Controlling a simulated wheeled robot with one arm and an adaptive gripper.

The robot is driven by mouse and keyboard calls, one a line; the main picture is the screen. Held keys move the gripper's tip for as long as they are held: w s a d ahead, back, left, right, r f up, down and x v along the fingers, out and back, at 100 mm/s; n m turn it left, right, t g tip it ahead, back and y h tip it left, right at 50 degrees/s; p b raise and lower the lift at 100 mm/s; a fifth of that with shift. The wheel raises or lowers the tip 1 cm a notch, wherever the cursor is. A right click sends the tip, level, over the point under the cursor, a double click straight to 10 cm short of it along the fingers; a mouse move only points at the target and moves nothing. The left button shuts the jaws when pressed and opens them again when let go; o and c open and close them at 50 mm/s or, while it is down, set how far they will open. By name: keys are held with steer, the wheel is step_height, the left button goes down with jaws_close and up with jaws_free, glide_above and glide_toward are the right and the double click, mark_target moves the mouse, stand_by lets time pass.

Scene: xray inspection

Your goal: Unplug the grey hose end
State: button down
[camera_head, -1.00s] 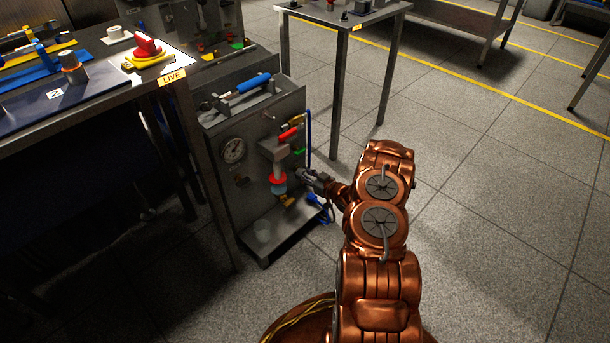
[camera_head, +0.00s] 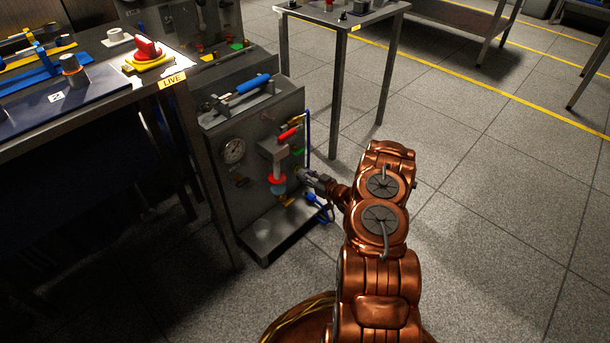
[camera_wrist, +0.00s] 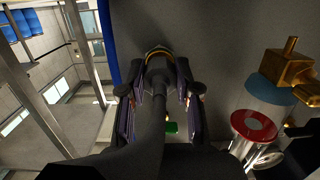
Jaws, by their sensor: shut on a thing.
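The grey hose end (camera_wrist: 158,68) shows in the wrist view, between my fingers. Its dark grey hose runs back towards the camera. A brass ring (camera_wrist: 158,52) shows at its far end, against the grey panel; I cannot tell whether the two are still joined. My gripper (camera_wrist: 158,88) is shut on the hose end, one finger on each side. In the head view my gripper (camera_head: 312,178) is at the right side of the grey panel unit (camera_head: 222,190), by its fittings. The hose end is too small to make out there.
A clear bowl with a red ring (camera_wrist: 254,125) and a brass fitting (camera_wrist: 290,68) are close on the right in the wrist view. A blue hose (camera_wrist: 108,40) runs on the left. A gauge (camera_head: 233,151) is on the panel. The floor to the right is free.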

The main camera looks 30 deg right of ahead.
mark_target(310, 180)
steer(key=shift+f+p+v, duration=0.2)
steer(key=shift+p+v, duration=0.8)
steer(key=shift+v, duration=0.25)
steer(key=shift+f+p+v, duration=0.2)
steer(key=shift+p+v, duration=0.75)
steer(key=shift+v, duration=0.3)
steer(key=shift+s, duration=0.1)
